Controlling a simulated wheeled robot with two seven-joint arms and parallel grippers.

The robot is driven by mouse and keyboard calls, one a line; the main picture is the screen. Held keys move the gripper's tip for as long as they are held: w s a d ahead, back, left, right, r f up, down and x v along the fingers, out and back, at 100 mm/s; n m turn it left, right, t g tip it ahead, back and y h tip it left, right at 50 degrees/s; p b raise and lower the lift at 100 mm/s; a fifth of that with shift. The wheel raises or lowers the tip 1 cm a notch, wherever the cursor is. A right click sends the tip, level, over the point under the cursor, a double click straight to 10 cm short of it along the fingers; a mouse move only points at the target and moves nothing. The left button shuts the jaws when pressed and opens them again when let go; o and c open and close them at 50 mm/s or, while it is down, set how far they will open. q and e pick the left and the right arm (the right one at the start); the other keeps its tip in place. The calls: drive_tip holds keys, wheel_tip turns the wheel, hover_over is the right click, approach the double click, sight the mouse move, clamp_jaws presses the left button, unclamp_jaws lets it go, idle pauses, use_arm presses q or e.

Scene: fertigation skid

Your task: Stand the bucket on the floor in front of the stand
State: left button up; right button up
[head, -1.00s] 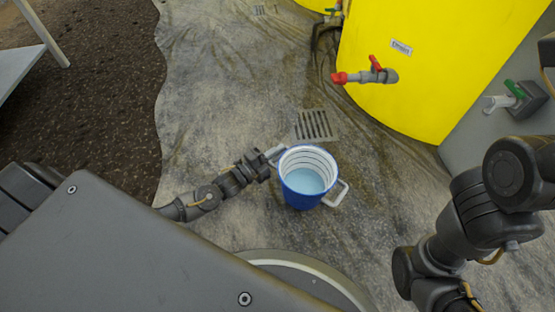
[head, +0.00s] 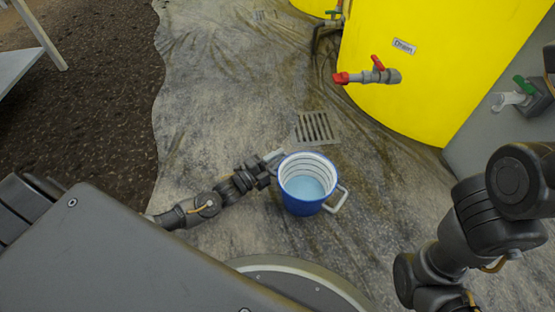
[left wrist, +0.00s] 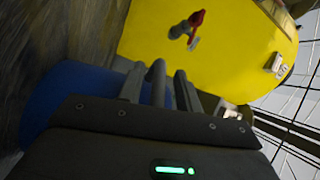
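The blue bucket (head: 303,205) with a white ribbed inside and pale blue liquid is upright in the middle of the head view. A white handle sticks out on its right side. My left gripper (head: 272,160) is at its left rim, shut on the handle there. In the left wrist view the fingers (left wrist: 158,88) close around a bar beside the bucket's blue wall (left wrist: 65,85). I cannot tell whether the bucket's base touches the floor. My right gripper is out of view; only its arm shows. I cannot clearly identify the stand.
A floor drain grate (head: 316,128) lies just beyond the bucket. A yellow tank (head: 450,60) with a red-handled drain valve (head: 372,74) stands at the back right. A white table (head: 25,65) is at the far left. Wet-looking floor left of the drain is clear.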

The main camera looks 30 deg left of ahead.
use_arm(q)
drive_tip(key=p+v, duration=0.5)
drive_tip(key=v, duration=0.7)
